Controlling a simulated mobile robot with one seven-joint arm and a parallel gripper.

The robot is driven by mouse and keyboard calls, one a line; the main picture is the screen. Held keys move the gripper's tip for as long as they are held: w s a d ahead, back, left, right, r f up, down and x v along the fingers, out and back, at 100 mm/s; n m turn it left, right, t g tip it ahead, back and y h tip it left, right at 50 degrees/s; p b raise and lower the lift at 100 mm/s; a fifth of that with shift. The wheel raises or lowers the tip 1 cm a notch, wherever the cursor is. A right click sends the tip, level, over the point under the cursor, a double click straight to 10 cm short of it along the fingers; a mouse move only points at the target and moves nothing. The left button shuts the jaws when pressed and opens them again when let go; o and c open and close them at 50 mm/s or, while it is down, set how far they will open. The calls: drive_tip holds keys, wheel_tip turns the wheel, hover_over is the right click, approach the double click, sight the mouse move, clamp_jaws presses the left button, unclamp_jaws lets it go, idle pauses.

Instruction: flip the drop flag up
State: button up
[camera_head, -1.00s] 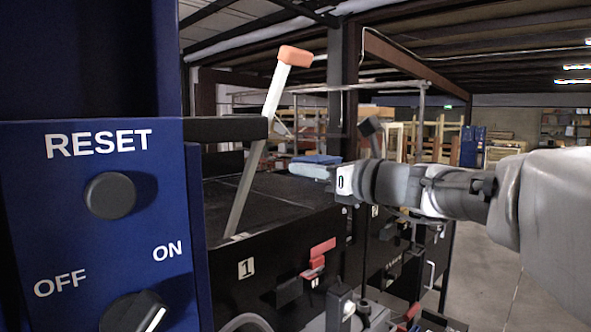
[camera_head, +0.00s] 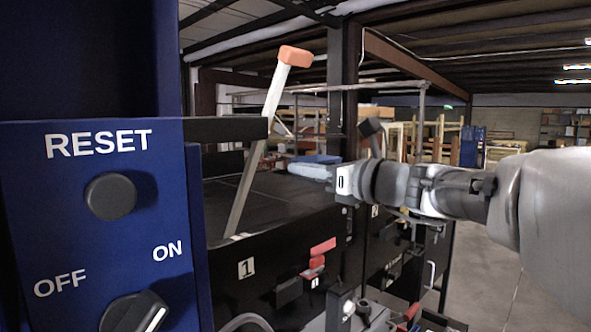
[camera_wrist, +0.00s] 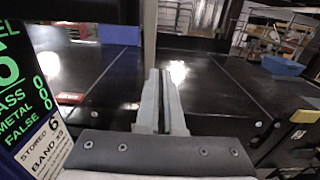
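A pale bar with an orange tip (camera_head: 260,140) stands tilted to the right above the black conveyor in the head view. A grey upright bar (camera_wrist: 150,35), likely the same one, shows just beyond my fingers in the wrist view. Red tabs (camera_head: 323,246) sit on the conveyor's front side. I cannot tell for sure which of these is the drop flag. My gripper (camera_head: 296,170) points left over the conveyor, right of the bar. In the wrist view my gripper (camera_wrist: 163,72) has its two pale fingers close together, with a thin dark gap and nothing visible between them.
A blue panel (camera_head: 60,215) with a reset button (camera_head: 110,196) and an on/off knob (camera_head: 137,312) stands close at left. A display panel (camera_wrist: 25,95) is at left in the wrist view. The black conveyor top (camera_wrist: 205,75) looks largely clear.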

drive_tip(key=o, duration=1.4)
drive_tip(key=shift+o, duration=0.2)
drive_tip(key=shift+d, duration=0.1)
